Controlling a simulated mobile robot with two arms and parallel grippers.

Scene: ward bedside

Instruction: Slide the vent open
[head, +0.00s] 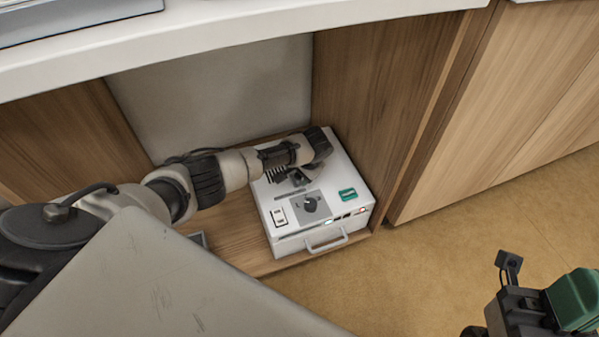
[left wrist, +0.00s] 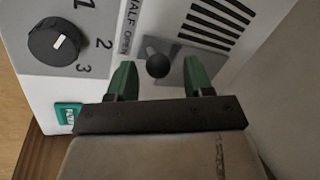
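A white device box (head: 348,183) sits on the low wooden shelf under the counter. In the left wrist view its vent (left wrist: 222,22) shows as a row of dark slots. A round black slider knob (left wrist: 157,65) stands on a grey plate (left wrist: 177,72) beside the slots, near a "HALF OPEN" label. My left gripper (head: 285,178) is over the box top. In the left wrist view its green fingers (left wrist: 160,78) are open, one on each side of the knob, with gaps visible. My right gripper (head: 560,305) shows partly at the lower right, away from the box; its opening is unclear.
A numbered black dial (left wrist: 54,46) and a green button (left wrist: 68,115) are on the box top. A handle (head: 326,243) is on its front. A wooden side panel (head: 375,100) stands close at right, and the white counter (head: 250,30) overhangs the shelf.

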